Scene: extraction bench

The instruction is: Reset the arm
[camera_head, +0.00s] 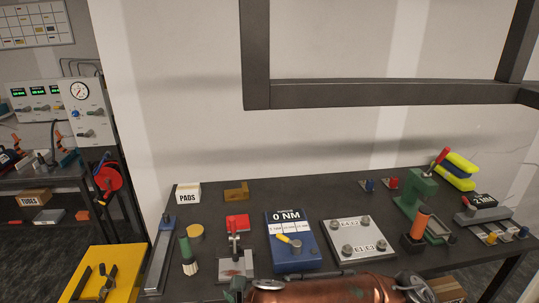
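The dark workbench (250,208) fills the lower middle and right of the head view. Neither of my grippers can be made out in this view. A copper cylinder (330,291) with metal fittings at its ends lies at the bottom edge, partly cut off. A blue box reading "0 NM" (292,258) with a yellow-handled tool on it stands at the bench's middle. A plate with several bolts (358,253) is to its right.
A dark metal frame (380,95) crosses above the bench. A green press (412,192) and a "2 MM" device (484,211) stand at right. A PADS box (187,196) and a brush (188,263) are at left. The bench's back middle is clear.

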